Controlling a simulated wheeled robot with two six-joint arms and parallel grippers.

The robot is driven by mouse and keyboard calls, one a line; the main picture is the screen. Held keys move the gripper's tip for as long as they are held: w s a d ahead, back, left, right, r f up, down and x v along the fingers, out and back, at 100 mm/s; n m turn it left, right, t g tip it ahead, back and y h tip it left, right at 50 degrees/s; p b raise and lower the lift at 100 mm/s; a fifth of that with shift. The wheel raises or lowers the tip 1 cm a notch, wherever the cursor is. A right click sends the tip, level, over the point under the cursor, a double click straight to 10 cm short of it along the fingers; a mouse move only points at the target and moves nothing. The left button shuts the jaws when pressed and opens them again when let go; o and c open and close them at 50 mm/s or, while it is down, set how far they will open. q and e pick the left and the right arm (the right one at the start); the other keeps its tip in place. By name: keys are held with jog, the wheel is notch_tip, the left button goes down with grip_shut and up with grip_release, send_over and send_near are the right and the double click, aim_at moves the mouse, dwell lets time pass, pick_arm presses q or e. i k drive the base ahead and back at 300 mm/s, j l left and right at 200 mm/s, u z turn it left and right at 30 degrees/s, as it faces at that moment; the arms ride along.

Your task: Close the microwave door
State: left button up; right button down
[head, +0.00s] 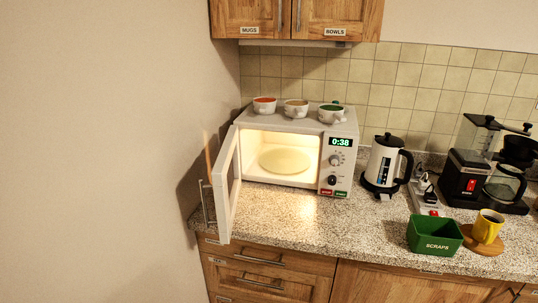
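The white microwave (338,148) stands on the speckled counter in the left corner. Its door (226,188) is hinged on the left and swung wide open toward the front, with a metal handle (207,203) on its left-facing side. The lit inside holds a pale round turntable (285,160) that looks empty. The display reads 0:38. Neither of my grippers is in view.
Several cups, including a white cup (264,106), stand on top of the microwave. A kettle (383,166) stands to its right, then a coffee maker (465,176). A green SCRAPS bin (434,234) and yellow mug (487,227) are near the front edge. A wall borders the door's left.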

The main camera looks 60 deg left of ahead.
aim_at(226, 175)
jog(key=k+u, duration=0.1)
jog(key=u, duration=0.85)
